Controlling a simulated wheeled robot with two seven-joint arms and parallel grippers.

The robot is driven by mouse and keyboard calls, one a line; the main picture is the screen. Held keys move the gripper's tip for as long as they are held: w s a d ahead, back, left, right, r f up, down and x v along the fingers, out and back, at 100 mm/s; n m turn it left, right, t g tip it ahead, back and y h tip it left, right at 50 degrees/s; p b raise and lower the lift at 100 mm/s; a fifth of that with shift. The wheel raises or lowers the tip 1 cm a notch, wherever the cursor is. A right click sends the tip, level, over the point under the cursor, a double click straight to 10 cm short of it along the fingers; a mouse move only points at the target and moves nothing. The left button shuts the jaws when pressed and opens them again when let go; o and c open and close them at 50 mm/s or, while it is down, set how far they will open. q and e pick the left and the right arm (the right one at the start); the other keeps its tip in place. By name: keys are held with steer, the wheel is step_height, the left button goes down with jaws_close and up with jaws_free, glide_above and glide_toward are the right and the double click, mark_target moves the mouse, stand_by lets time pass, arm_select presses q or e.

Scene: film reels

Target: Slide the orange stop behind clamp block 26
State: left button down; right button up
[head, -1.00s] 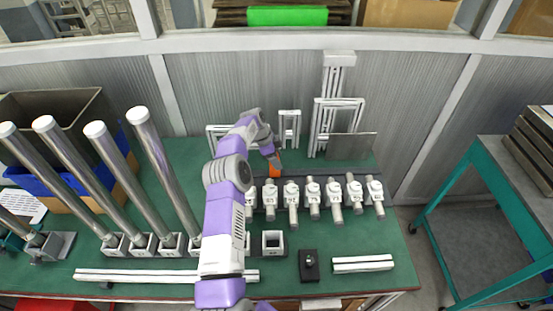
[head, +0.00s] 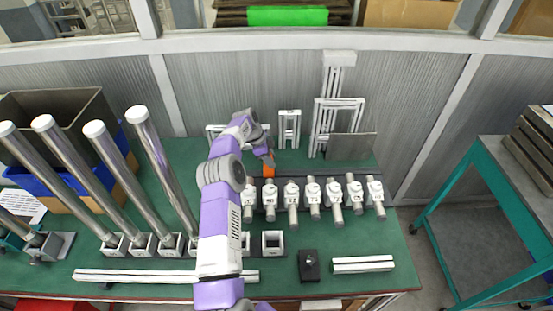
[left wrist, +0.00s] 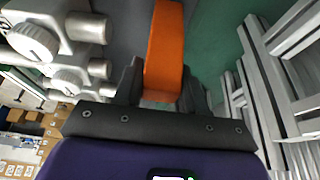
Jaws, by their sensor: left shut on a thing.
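The orange stop (head: 268,171) is at the back of the row of clamp blocks, on or just above the dark rail behind them. My left gripper (head: 266,160) is shut on it from behind and above. In the left wrist view the orange stop (left wrist: 164,50) stands between the two dark fingers (left wrist: 162,85). White clamp blocks with round knobs and metal rods (head: 291,192) stand in a row in front of the rail. The stop is behind the second visible block from the left (head: 270,192). I cannot read the block numbers. My right gripper is not in view.
White frames (head: 290,128) and a grey plate (head: 350,146) stand behind the rail. Tall metal tubes (head: 160,170) rise at the left. A black block (head: 308,265) and white bars (head: 362,264) lie in front.

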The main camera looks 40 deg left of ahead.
arm_select(q)
steer(key=s+a, duration=0.4)
steer(key=a, duration=0.1)
steer(key=shift+s+a, duration=0.4)
steer(key=c, duration=0.7)
jaws_free()
steer(key=p+v, duration=0.1)
steer(key=v, duration=0.6)
steer(key=shift+r, duration=0.3)
